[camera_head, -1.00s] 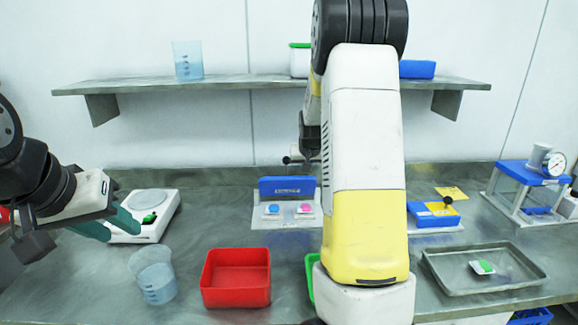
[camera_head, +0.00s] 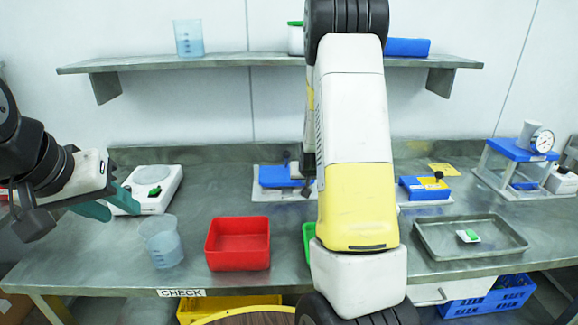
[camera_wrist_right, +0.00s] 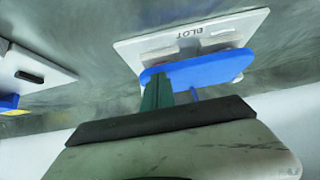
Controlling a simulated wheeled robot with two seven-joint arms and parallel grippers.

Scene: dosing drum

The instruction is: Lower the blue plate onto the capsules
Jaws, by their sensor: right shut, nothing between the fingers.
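The blue plate (camera_head: 276,177) is on the white base labelled PILOT (camera_wrist_right: 150,42), left of my right arm in the head view. It lies folded down over the pads, and the capsules are hidden. In the right wrist view the blue plate (camera_wrist_right: 205,69) shows close to the green fingers of my right gripper (camera_wrist_right: 158,92). They are shut with nothing between them, at or against the plate's edge; contact is unclear. In the head view my right arm mostly hides that gripper. My left gripper (camera_head: 107,204) is open and empty beside the white scale (camera_head: 158,178).
A clear beaker (camera_head: 161,242) and a red bin (camera_head: 238,243) stand at the front. A second blue device (camera_head: 425,188), a metal tray (camera_head: 470,241) and a gauge press (camera_head: 522,160) are on the right. A shelf (camera_head: 260,63) runs above the bench.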

